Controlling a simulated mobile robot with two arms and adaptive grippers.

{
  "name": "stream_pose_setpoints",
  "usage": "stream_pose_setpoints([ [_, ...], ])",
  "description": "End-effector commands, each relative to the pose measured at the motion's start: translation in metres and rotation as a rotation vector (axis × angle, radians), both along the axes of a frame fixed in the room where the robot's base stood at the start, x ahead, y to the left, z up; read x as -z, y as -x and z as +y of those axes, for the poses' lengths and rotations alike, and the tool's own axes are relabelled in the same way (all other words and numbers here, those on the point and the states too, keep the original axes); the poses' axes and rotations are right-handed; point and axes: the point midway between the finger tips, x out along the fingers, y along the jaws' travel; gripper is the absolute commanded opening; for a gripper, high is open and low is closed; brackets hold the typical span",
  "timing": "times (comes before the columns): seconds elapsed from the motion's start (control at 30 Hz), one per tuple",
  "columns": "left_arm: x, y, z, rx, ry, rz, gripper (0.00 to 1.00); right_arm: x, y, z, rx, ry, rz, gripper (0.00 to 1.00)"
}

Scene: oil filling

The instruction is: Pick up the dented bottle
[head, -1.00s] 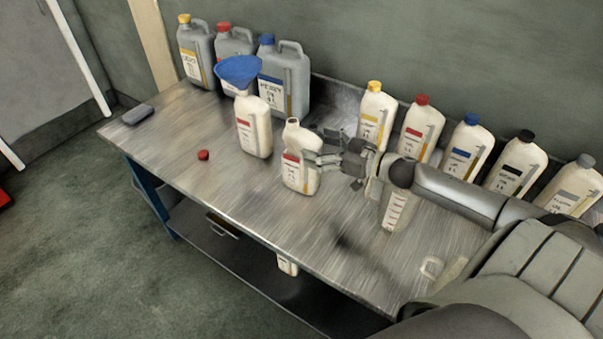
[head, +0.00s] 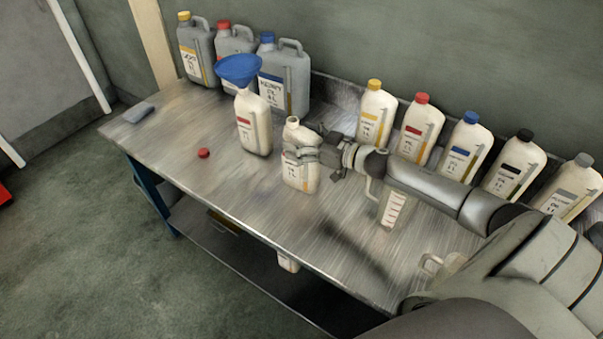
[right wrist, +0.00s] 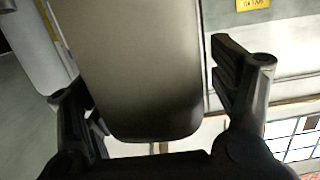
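An uncapped cream bottle (head: 301,178) with a red label stands upright near the table's front edge. My right gripper (head: 303,155) is at its upper part, coming from the right. In the right wrist view the bottle's body (right wrist: 150,75) fills the space between the two fingers (right wrist: 150,95). A narrow gap shows beside the right finger, so the gripper looks open around the bottle. I cannot make out a dent on it. Part of the bottle is hidden by the fingers. My left gripper is not in view.
A cream bottle (head: 255,125) with a blue funnel (head: 238,69) stands just left. A red cap (head: 203,153) lies on the metal table (head: 225,185). Grey canisters (head: 285,85) and several capped bottles (head: 420,130) line the back. A measuring jug (head: 392,209) stands right.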

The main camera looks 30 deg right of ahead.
Motion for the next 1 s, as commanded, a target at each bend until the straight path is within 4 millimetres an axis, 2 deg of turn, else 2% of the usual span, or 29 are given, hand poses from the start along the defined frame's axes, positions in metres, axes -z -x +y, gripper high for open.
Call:
stream_pose_setpoints([
  [0.07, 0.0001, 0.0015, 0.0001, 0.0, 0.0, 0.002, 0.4, -0.0001, 0.0002, -0.0001, 0.0, 0.0, 0.0, 0.68],
  [0.57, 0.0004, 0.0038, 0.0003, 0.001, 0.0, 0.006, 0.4, -0.0002, 0.0003, -0.0003, 0.0, 0.0, 0.0, 0.04],
  [1.0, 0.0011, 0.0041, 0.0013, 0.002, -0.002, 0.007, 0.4, -0.0053, -0.0002, -0.0005, -0.001, 0.001, -0.003, 0.03],
])
